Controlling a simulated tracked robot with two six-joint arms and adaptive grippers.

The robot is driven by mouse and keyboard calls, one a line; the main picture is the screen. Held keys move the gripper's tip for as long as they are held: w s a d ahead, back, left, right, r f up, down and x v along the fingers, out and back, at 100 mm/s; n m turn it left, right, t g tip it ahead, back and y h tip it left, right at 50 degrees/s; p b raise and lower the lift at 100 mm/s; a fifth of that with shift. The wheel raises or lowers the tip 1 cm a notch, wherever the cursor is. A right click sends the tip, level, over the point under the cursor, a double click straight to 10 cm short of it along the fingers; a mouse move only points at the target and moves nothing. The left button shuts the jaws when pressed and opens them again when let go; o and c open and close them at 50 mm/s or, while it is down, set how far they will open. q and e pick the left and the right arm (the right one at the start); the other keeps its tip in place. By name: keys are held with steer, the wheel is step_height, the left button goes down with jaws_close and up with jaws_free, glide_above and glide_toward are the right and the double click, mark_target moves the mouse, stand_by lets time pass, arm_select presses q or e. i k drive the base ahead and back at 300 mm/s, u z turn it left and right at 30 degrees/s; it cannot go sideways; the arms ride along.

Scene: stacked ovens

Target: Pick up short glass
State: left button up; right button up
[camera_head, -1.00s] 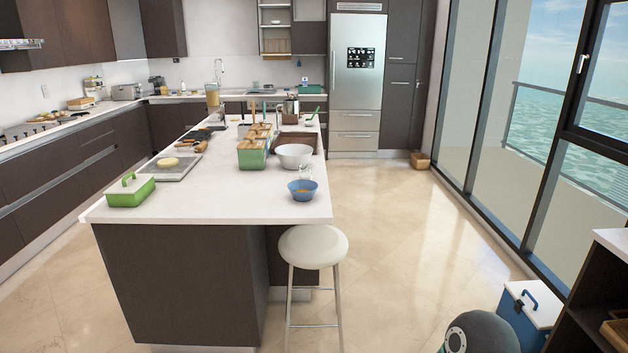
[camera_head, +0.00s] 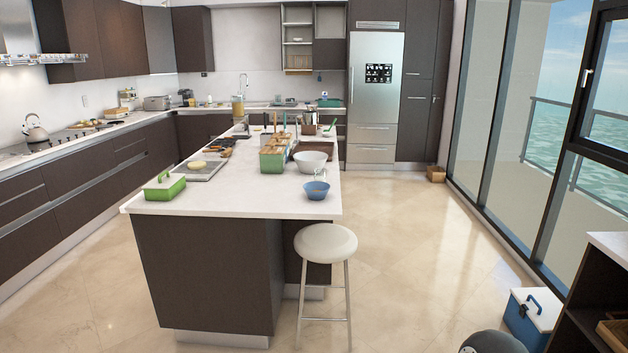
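A small clear glass item (camera_head: 318,173) stands on the kitchen island (camera_head: 240,205), between a white bowl (camera_head: 311,161) and a blue bowl (camera_head: 316,190). It is too small and see-through to tell whether it is a short glass. A tall amber-toned vessel (camera_head: 238,107) stands near the far end of the island. Neither of my grippers is in view.
A round white stool (camera_head: 326,242) stands at the island's near right. A blue and white cooler (camera_head: 533,316) and a dark shelf unit (camera_head: 600,290) are at the lower right. Open floor (camera_head: 400,230) lies between island and windows. A green box (camera_head: 165,187) sits at the island's left corner.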

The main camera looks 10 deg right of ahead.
mark_target(320, 174)
steer(key=u, duration=0.3)
steer(key=i, duration=1.6)
steer(key=z, duration=0.4)
